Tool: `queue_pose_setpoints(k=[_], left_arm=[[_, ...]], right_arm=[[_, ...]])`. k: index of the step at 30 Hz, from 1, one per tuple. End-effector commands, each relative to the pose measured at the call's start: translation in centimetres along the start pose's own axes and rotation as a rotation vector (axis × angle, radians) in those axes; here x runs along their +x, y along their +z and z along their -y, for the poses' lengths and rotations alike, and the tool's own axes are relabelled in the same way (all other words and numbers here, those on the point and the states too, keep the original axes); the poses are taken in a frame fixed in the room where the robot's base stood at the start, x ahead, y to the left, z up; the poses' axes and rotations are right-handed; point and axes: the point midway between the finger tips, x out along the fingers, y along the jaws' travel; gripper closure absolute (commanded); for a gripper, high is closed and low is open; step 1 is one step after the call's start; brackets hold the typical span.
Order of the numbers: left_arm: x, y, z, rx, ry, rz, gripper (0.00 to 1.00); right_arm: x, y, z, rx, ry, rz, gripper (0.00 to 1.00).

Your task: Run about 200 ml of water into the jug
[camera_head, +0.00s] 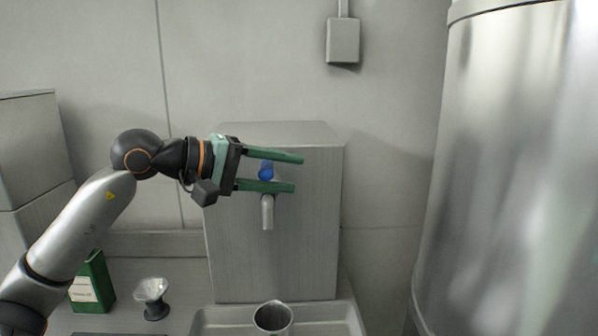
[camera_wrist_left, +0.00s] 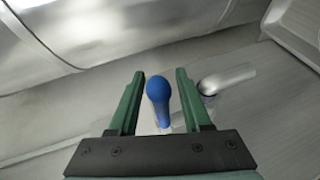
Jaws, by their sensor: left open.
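A metal dispenser (camera_head: 310,240) with a blue tap lever (camera_head: 266,170) and a downward spout (camera_head: 267,213) stands against the wall in the head view. My left gripper (camera_head: 298,174) is open, with its green fingers above and below the lever. In the left wrist view the blue lever (camera_wrist_left: 158,92) lies between the open fingers (camera_wrist_left: 161,76), with gaps on both sides. The metal spout (camera_wrist_left: 228,78) shows beside the right finger there. A metal jug (camera_head: 273,318) stands below the spout in the head view, its lower part cut off. Its contents cannot be made out.
The jug stands at a shallow metal tray (camera_head: 340,313). A green tin (camera_head: 92,284) and a small dark-based item with a pale top (camera_head: 152,297) stand to the left. A large steel tank (camera_head: 510,180) fills the right side. A grey box (camera_head: 342,40) hangs on the wall.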

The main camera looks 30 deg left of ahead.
Motion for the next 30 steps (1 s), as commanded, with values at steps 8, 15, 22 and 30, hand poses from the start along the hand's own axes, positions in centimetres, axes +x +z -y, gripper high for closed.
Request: queue_pose_setpoints(k=[8,15,22,30], left_arm=[[0.24,-0.11,0.17,-0.001,0.0,-0.001,0.51],[0.23,-0.09,0.16,-0.001,0.0,-0.001,0.61],[0.22,-0.08,0.14,-0.001,0.0,-0.001,0.87],[0.22,-0.06,0.14,-0.001,0.0,0.0,1.0]], right_arm=[[-0.01,-0.04,0.03,0.0,-0.001,0.0,0.5],[-0.01,-0.05,0.06,-0.001,-0.001,-0.001,0.5],[-0.01,-0.06,0.08,-0.001,-0.002,-0.001,0.5],[-0.01,-0.07,0.09,-0.001,-0.002,-0.001,0.5]])
